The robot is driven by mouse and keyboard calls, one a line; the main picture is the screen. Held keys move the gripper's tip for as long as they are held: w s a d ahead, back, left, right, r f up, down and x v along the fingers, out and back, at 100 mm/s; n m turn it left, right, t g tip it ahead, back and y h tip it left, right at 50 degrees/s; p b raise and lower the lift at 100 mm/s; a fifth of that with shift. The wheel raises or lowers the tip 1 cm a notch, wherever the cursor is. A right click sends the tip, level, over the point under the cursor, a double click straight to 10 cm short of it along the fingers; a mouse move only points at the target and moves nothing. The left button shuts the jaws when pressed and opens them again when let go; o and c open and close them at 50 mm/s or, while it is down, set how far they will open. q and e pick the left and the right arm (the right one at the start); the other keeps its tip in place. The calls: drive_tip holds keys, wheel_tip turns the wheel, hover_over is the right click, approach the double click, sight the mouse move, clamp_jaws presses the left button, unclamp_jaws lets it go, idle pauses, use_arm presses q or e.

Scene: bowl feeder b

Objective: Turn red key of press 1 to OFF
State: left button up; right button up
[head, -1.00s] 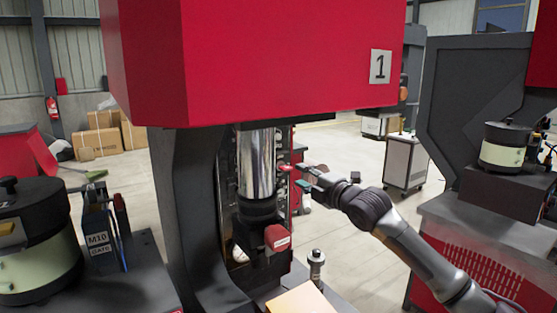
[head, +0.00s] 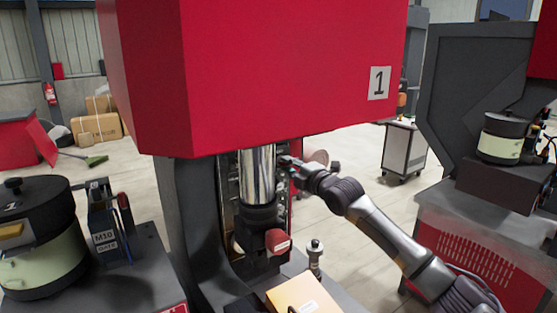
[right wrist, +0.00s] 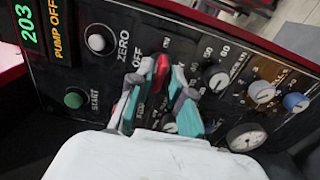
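Press 1 (head: 250,75) is the big red machine in the middle of the head view, marked with a 1 plate. Its dark control panel (right wrist: 95,75) fills much of the right wrist view. The red key (right wrist: 161,72) shows there near the OFF lettering, in the narrow gap between my teal finger pads. My right gripper (right wrist: 160,90) appears shut on the red key, one pad on each side. The fingertips hide the key's lower part. In the head view the right gripper (head: 293,166) is beside the press column, with its fingers small and partly hidden. My left gripper is not in view.
The panel also has a green START button (right wrist: 74,99), a white ZERO button (right wrist: 98,39) and several knobs and gauges near my fingers. The chrome cylinder (head: 257,175) stands left of my gripper. A cardboard-coloured box (head: 303,294) lies below on the press base.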

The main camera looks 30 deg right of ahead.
clamp_jaws()
drive_tip(key=shift+r, duration=0.1)
drive_tip(key=shift+n+p, duration=1.35)
drive_tip(key=shift+n, duration=1.15)
